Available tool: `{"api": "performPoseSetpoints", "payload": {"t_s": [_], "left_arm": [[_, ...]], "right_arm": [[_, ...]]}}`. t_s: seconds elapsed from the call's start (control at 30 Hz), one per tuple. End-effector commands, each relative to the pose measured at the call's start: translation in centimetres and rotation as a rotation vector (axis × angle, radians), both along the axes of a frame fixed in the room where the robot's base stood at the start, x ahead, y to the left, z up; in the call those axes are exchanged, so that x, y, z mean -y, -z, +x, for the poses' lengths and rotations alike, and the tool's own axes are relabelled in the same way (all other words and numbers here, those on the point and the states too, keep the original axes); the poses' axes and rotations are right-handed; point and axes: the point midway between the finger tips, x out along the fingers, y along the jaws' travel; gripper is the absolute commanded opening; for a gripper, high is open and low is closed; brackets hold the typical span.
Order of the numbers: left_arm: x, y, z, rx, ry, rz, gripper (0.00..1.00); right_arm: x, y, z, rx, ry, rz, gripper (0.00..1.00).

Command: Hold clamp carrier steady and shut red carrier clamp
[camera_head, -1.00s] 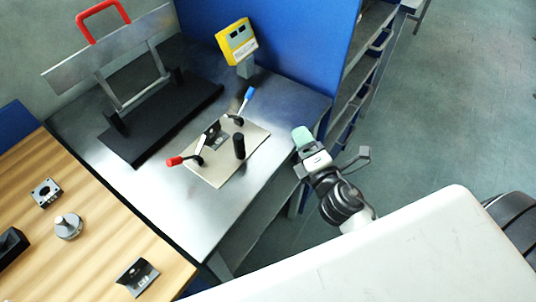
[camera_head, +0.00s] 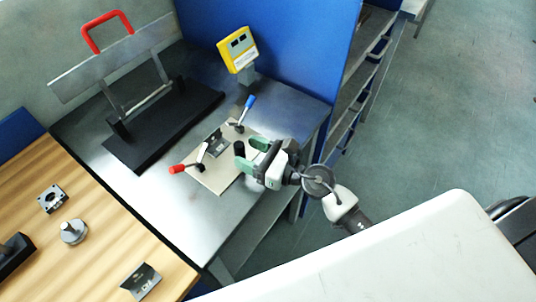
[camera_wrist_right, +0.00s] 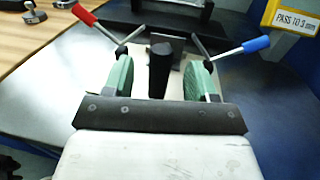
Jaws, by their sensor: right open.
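The clamp carrier is a beige plate (camera_head: 214,182) on the metal table, with a small dark bracket (camera_head: 215,143) and an upright black post (camera_head: 239,148). The red clamp handle (camera_head: 177,169) sticks out to the left and the blue clamp handle (camera_head: 249,101) to the upper right; both also show in the right wrist view, red (camera_wrist_right: 84,14) and blue (camera_wrist_right: 257,43). My right gripper (camera_head: 250,154) is open at the plate's right side. In the right wrist view the post (camera_wrist_right: 159,70) stands between its green fingers, with gaps on both sides. My left gripper is not in view.
A black-based stand (camera_head: 165,128) with a metal bar and red handle is behind. A yellow gauge (camera_head: 238,49) stands near the blue wall panel (camera_head: 290,50). A wooden table (camera_head: 95,235) with several metal parts is at left. The metal table's front is clear.

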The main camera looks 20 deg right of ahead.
Motion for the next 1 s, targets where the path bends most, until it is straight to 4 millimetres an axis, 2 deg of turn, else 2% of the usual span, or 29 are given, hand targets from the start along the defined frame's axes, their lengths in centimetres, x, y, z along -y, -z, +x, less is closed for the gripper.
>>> {"api": "performPoseSetpoints", "payload": {"t_s": [0.1,0.3,0.7,1.0], "left_arm": [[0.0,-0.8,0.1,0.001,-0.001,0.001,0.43],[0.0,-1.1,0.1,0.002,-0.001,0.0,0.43],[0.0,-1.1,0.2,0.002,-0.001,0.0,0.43],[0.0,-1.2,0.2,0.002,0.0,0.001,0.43]], "right_arm": [[-1.4,-0.3,1.7,0.0,0.001,0.003,0.57],[-2.8,-0.1,3.3,0.0,0.002,0.001,0.57],[-3.2,0.1,3.7,-0.001,0.002,0.001,0.56],[-3.2,0.0,3.7,-0.001,0.002,0.001,0.1]]}}
